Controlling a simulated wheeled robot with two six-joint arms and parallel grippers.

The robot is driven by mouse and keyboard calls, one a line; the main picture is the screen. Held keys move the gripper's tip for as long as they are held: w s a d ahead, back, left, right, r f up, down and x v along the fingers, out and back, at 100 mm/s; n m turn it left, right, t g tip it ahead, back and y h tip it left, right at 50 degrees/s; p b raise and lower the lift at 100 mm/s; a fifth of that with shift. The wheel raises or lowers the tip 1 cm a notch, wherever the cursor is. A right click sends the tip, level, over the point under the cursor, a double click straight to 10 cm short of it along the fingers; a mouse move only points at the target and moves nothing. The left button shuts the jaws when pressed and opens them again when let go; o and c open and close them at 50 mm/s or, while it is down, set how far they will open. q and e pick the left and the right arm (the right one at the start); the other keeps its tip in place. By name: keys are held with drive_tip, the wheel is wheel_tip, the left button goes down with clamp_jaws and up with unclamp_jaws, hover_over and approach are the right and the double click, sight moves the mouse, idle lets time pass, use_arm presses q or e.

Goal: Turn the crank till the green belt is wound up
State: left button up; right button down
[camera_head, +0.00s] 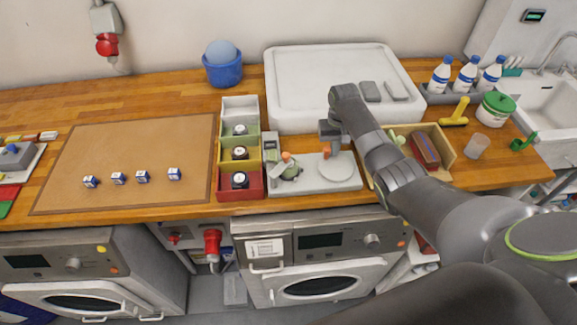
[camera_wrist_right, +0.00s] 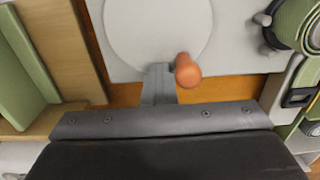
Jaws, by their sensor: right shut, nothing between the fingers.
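The crank is a pale round disc (camera_head: 335,167) with an upright orange-brown knob (camera_wrist_right: 187,70), set on a light grey base plate (camera_head: 312,186). The green belt (camera_head: 289,173) is at the left part of the plate; in the right wrist view its rolled coil (camera_wrist_right: 297,22) shows at the upper right, with a black buckle below it. My right gripper (camera_wrist_right: 158,72) is shut and empty. Its fingertips are at the disc's edge, right beside the knob; whether they touch it I cannot tell. My left gripper is not in view.
Red, yellow and green bins (camera_head: 240,195) stand left of the plate. A wooden box (camera_head: 446,150) stands to the right, under my right arm. A white tray (camera_head: 300,75) lies behind. A brown mat (camera_head: 130,150) with several small boxes lies farther left.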

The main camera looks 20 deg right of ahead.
sight(324, 171)
drive_tip(key=shift+w+a+r+p, duration=0.15)
drive_tip(key=shift+a+p, duration=0.45)
drive_tip(key=shift+a, duration=0.5)
drive_tip(key=shift+s+a+r+p, duration=0.1)
drive_tip(key=shift+s+a+p, duration=0.25)
drive_tip(key=shift+a+p, duration=0.55)
drive_tip(key=shift+s+a+p, duration=0.4)
drive_tip(key=shift+s+p, duration=0.15)
drive_tip(key=shift+s, duration=0.15)
drive_tip(key=shift+s+a+f, duration=0.15)
drive_tip(key=shift+s+a, duration=0.05)
drive_tip(key=shift+s, duration=0.2)
drive_tip(key=shift+s+a+f, duration=0.15)
drive_tip(key=shift+s+a, duration=0.05)
drive_tip(key=shift+s, duration=0.95)
drive_tip(key=shift+r, duration=0.1)
drive_tip(key=c, duration=2.1)
unclamp_jaws()
drive_tip(key=shift+c, duration=0.2)
drive_tip(key=o, duration=0.8)
